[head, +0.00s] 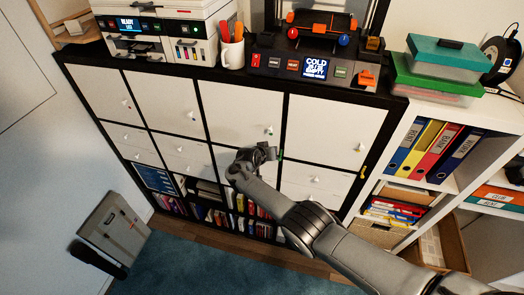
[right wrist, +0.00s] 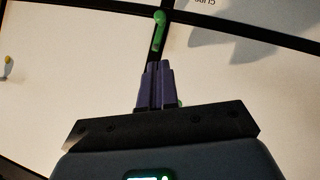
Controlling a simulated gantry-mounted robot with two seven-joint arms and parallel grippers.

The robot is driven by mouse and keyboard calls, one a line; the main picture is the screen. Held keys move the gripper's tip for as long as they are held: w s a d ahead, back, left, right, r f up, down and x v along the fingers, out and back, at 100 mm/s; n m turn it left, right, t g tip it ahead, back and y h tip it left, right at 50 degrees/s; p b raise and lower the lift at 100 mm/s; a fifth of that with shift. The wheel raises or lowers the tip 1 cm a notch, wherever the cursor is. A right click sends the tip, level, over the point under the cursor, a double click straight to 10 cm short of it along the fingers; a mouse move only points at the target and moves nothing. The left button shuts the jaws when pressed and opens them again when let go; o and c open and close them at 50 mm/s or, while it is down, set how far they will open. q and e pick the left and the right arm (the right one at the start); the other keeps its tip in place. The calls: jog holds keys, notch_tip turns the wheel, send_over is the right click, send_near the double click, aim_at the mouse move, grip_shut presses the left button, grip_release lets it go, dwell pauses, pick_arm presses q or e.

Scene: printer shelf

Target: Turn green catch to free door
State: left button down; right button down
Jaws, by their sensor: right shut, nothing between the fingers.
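In the right wrist view a small green catch (right wrist: 158,33) sits on the dark strip between white door panels, its rounded end at the top and its narrow end pointing down. Just below that end is my right gripper (right wrist: 157,68), its two purple-grey fingers shut together with nothing between them. I cannot tell whether the tips touch the catch. A bit of green also shows beside the fingers, lower right. In the head view my right gripper (head: 272,152) is at the shelf front, with green (head: 280,155) just right of it. My left gripper is not in view.
The dark-framed shelf has white doors (head: 240,105) with small knobs. A yellow catch (head: 363,172) is at its right side. Printers (head: 160,30) and a mug (head: 232,53) stand on top. A white binder shelf (head: 465,115) adjoins at right. A grey case (head: 113,230) leans at lower left.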

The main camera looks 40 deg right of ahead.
jog(key=v, duration=0.8)
jog(key=shift+f+p, duration=0.2)
jog(key=shift+p, duration=0.15)
jog(key=shift+s, duration=0.1)
